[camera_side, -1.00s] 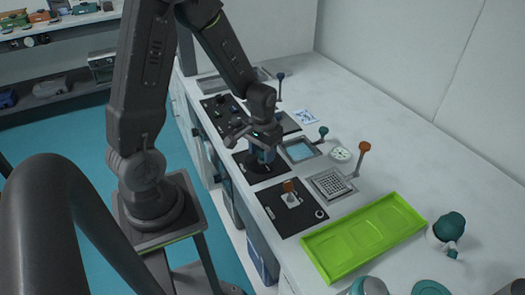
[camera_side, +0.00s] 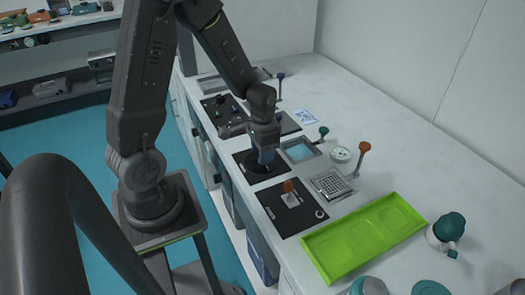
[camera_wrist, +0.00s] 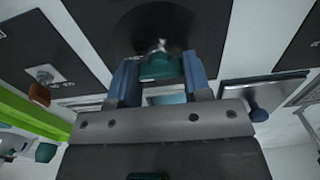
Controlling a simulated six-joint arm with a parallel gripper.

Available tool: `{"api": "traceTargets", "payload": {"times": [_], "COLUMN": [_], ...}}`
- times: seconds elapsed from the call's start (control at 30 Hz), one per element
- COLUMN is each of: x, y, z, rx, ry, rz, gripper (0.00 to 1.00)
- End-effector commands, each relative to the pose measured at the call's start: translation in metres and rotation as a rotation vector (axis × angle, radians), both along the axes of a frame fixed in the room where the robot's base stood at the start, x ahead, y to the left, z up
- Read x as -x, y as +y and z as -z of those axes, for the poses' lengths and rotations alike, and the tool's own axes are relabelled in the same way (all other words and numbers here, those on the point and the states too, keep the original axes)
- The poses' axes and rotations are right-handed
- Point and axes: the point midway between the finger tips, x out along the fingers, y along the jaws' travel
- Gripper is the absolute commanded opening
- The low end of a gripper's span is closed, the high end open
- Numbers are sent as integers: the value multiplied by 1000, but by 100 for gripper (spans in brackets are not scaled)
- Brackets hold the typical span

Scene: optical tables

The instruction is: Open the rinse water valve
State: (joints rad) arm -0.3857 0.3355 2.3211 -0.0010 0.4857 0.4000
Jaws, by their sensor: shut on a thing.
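The valve's teal handle (camera_wrist: 160,68) sits on a metal stem over a dark round disc on a black panel (camera_wrist: 110,12). In the side view this panel (camera_side: 243,157) is at the middle of the bench, and the handle is hidden by the gripper. My gripper (camera_wrist: 160,64) is shut on the teal handle, with one blue finger on each side of it. In the side view my gripper (camera_side: 266,157) points down over the dark disc (camera_side: 258,169). No label on the valve can be read.
A small water basin (camera_side: 299,150) with a teal-knobbed lever (camera_side: 323,132) is close to the right. A drain grid (camera_side: 329,184) has an orange-knobbed lever (camera_side: 364,147). An orange-handled valve (camera_side: 289,187) is on the nearer panel, before a green tray (camera_side: 362,238). Open bench lies at back right.

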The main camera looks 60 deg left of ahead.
Motion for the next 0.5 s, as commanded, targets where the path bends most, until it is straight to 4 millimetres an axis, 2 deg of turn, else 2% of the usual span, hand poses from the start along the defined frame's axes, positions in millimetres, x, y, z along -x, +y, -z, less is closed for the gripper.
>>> {"api": "traceTargets", "payload": {"times": [0.2,0.23,0.5], "x": [-1,-1,0], "y": [0,0,0], "z": [0,0,0], "rx": [-2,-2,-1], "ry": [-3,-3,-2], "rz": [5,5,3], "gripper": [21,47,70]}}
